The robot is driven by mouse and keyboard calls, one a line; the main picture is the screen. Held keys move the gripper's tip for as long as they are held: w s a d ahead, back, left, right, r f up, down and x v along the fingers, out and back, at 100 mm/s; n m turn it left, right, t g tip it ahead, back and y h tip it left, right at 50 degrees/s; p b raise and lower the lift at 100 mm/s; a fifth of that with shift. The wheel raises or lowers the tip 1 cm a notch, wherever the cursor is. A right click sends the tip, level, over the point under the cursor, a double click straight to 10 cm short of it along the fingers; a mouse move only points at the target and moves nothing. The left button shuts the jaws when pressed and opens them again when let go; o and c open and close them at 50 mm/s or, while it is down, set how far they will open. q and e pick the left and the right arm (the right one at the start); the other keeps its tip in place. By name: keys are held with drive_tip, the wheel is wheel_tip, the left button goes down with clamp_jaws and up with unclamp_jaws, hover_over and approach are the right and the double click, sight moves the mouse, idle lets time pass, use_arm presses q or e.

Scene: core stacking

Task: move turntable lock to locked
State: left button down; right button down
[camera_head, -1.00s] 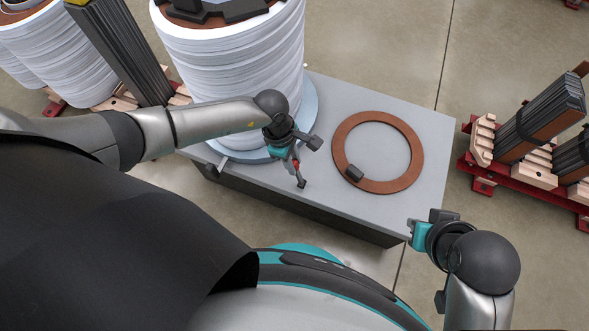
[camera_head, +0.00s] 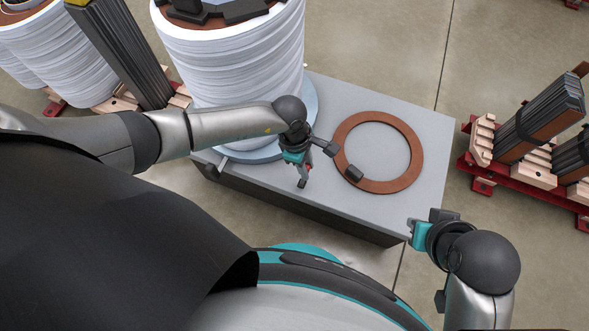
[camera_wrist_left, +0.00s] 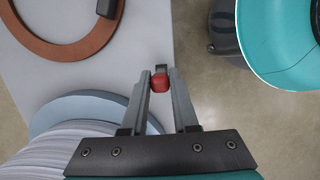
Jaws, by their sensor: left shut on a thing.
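The turntable is a pale blue-grey disc (camera_head: 312,104) under a tall white wound stack, and its edge also shows in the left wrist view (camera_wrist_left: 75,106). My left gripper (camera_head: 304,178) is over the front of the grey platform, right of the disc. In the left wrist view its fingers (camera_wrist_left: 159,90) are shut on a small red knob (camera_wrist_left: 158,80), which I take for the turntable lock's handle. The rest of the lock is hidden, so its position cannot be told. My right gripper (camera_head: 414,232) is beside the platform's front right corner, its fingers too small to judge.
The grey platform (camera_head: 400,120) carries a brown ring (camera_head: 414,150) with a small dark block (camera_head: 354,173) on it. The white wound stack (camera_head: 230,70) stands behind my left arm. Red pallets with dark sheet stacks (camera_head: 540,120) stand on the floor at right.

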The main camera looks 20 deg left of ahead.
use_arm(q)
drive_tip(key=shift+d, duration=0.2)
drive_tip(key=shift+s+d+f+b, duration=0.15)
drive_tip(key=shift+d+b, duration=0.1)
drive_tip(key=shift+d, duration=0.6)
drive_tip(key=shift+w+d+f+b, duration=0.1)
drive_tip(key=shift+d+f+b, duration=0.1)
drive_tip(key=shift+d, duration=0.6)
drive_tip(key=shift+d, duration=0.1)
drive_tip(key=shift+s+d+f+b, duration=0.1)
drive_tip(key=shift+d+f+b, duration=0.35)
drive_tip(key=shift+d, duration=0.3)
drive_tip(key=shift+d+f+b, duration=0.35)
drive_tip(key=shift+d+b, duration=0.1)
drive_tip(key=shift+d, duration=0.25)
